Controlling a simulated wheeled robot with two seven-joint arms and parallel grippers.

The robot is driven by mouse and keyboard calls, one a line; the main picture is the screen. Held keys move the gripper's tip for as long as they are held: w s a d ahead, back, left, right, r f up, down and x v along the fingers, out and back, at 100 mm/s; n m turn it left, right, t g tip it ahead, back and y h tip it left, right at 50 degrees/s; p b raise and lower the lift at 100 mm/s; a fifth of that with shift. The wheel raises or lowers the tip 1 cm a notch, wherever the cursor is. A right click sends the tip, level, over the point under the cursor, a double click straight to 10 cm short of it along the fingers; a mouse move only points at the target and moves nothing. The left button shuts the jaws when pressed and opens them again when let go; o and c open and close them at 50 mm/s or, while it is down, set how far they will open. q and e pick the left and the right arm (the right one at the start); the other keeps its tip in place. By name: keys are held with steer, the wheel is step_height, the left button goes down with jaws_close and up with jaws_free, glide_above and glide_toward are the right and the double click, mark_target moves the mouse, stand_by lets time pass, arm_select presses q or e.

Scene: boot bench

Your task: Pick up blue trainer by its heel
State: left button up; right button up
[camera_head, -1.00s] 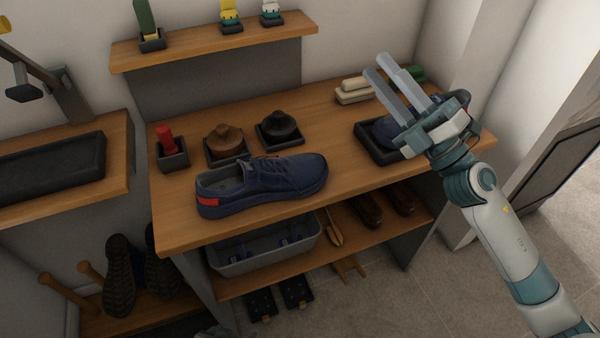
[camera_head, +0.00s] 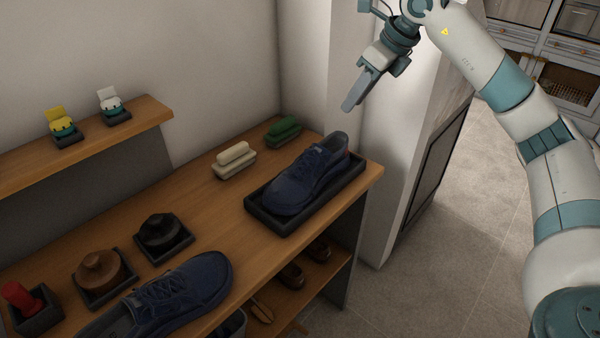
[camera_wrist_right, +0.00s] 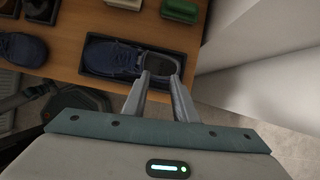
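One blue trainer (camera_head: 308,178) lies in a black tray at the bench's right end, toe toward the front left and heel toward the back right. A second blue trainer (camera_head: 170,300) lies on the bench at the lower left, partly cut off. My right gripper (camera_head: 350,105) is above and beyond the heel of the trainer in the tray, pointing down-left. In the right wrist view its two fingers (camera_wrist_right: 161,80) are apart and empty, their tips lined up with the heel end of the trainer (camera_wrist_right: 110,60). My left gripper is not in view.
The black tray (camera_head: 265,212) sits near the bench's right edge. Cream (camera_head: 233,162) and green (camera_head: 284,131) brushes lie behind it. Brown (camera_head: 101,270) and black (camera_head: 160,233) round items and a red-handled item (camera_head: 20,298) stand left. A white wall post rises beside the bench's right end.

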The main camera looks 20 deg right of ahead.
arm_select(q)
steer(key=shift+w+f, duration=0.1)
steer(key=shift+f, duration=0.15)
arm_select(e)
steer(key=shift+m+h, duration=0.4)
steer(key=shift+h, duration=0.3)
steer(key=d, duration=0.1)
steer(key=d+r, duration=0.1)
steer(key=d, duration=0.2)
steer(key=shift+s+r, duration=0.25)
steer(key=shift+s, duration=0.05)
steer(key=shift+f, duration=0.1)
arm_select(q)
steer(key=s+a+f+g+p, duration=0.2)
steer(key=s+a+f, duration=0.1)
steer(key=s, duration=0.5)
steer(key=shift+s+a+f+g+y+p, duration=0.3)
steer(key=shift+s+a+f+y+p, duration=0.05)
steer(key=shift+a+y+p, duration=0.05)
arm_select(e)
steer(key=x, duration=1.2)
steer(key=shift+a, duration=0.1)
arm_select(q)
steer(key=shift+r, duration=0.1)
arm_select(e)
steer(key=shift+f, duration=0.15)
